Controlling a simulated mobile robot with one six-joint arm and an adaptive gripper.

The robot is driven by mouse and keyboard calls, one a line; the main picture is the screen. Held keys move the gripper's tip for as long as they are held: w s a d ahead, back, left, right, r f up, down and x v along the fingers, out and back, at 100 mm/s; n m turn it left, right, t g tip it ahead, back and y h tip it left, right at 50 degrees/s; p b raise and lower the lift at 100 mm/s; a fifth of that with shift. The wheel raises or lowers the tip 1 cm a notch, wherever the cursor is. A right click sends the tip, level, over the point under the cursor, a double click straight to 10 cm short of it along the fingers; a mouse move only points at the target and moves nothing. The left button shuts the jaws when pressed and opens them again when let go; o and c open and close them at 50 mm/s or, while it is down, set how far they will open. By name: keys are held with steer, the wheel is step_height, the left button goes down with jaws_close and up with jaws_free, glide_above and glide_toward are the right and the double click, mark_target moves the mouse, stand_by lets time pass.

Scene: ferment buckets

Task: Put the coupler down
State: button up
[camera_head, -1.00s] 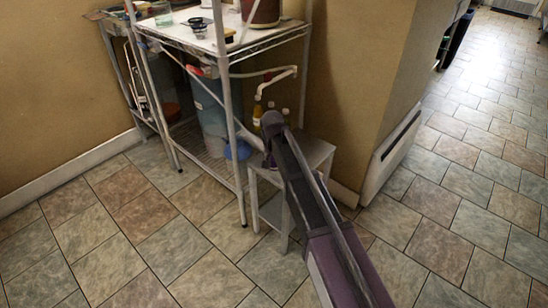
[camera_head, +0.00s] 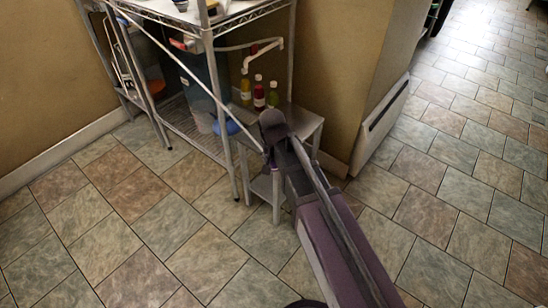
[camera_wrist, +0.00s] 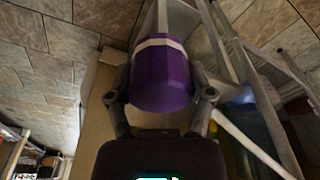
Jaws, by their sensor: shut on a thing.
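A purple rounded piece with a pale band, which I take for the coupler (camera_wrist: 160,75), sits between the two fingers of my gripper (camera_wrist: 160,98) in the wrist view. The fingers press on it from both sides. In the head view my gripper (camera_head: 270,150) is in front of a small grey stand (camera_head: 306,122). Only a small purple patch shows beside it there, and my arm hides most of the coupler. I cannot tell whether the coupler touches anything below.
Yellow (camera_head: 246,92), red (camera_head: 259,94) and dark (camera_head: 273,96) bottles are at the back of the stand. A wire shelf rack (camera_head: 222,110) stands close on the left, with a white pipe (camera_head: 262,46) behind. A wall corner is to the right. Tiled floor lies open in front.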

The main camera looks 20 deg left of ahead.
steer(key=shift+r, duration=0.1)
stand_by(0.5)
step_height(320, 180, up, 50)
steer(key=p, duration=5)
